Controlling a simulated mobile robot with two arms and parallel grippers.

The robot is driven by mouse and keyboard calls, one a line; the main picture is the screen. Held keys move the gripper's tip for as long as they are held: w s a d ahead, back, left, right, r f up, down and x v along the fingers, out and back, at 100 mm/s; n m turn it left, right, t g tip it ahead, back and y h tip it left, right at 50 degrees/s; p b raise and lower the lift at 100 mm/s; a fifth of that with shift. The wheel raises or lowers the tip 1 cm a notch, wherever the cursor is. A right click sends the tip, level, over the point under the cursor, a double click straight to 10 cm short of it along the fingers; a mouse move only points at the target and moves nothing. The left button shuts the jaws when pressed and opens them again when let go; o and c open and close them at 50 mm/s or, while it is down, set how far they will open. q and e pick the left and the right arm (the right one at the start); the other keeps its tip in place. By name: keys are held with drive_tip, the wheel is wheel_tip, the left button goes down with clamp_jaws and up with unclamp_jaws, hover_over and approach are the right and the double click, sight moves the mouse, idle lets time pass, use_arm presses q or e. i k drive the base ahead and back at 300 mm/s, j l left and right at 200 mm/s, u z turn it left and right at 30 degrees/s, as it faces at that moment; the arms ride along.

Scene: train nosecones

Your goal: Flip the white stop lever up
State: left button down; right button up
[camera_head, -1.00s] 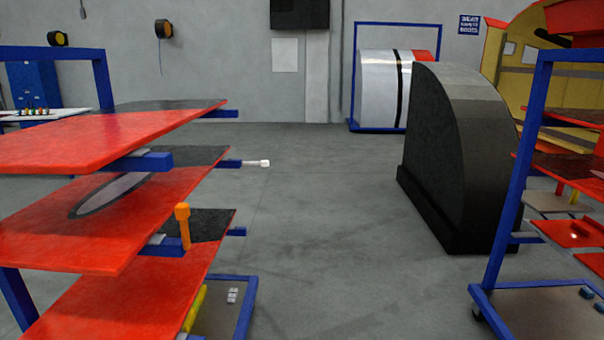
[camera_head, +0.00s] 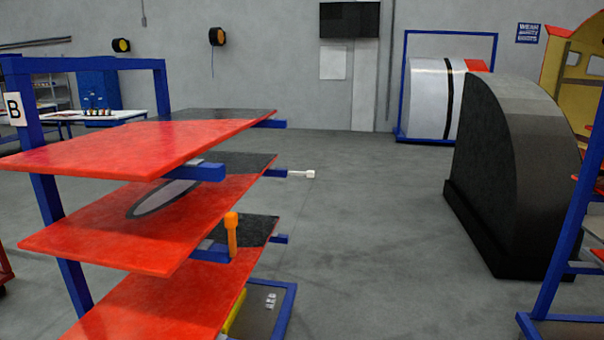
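The white stop lever (camera_head: 303,174) sticks out sideways to the right from the end of a blue arm on the left rack (camera_head: 48,185), at the middle shelf level. It lies about level, not upright. An orange lever (camera_head: 232,235) stands upright on a lower blue arm of the same rack. Neither of my grippers shows in the head view.
The rack holds several red panels (camera_head: 150,147) jutting toward me. A large black curved block (camera_head: 515,170) stands on the right, beside another blue rack (camera_head: 572,235). The grey floor (camera_head: 370,230) between them is clear.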

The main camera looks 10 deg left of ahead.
sight(310, 172)
drive_tip(key=i+l, duration=0.1)
drive_tip(key=i, duration=0.75)
drive_tip(key=i+l, duration=0.1)
drive_tip(key=i, duration=0.7)
drive_tip(key=i+l, duration=0.1)
drive_tip(key=i, duration=0.75)
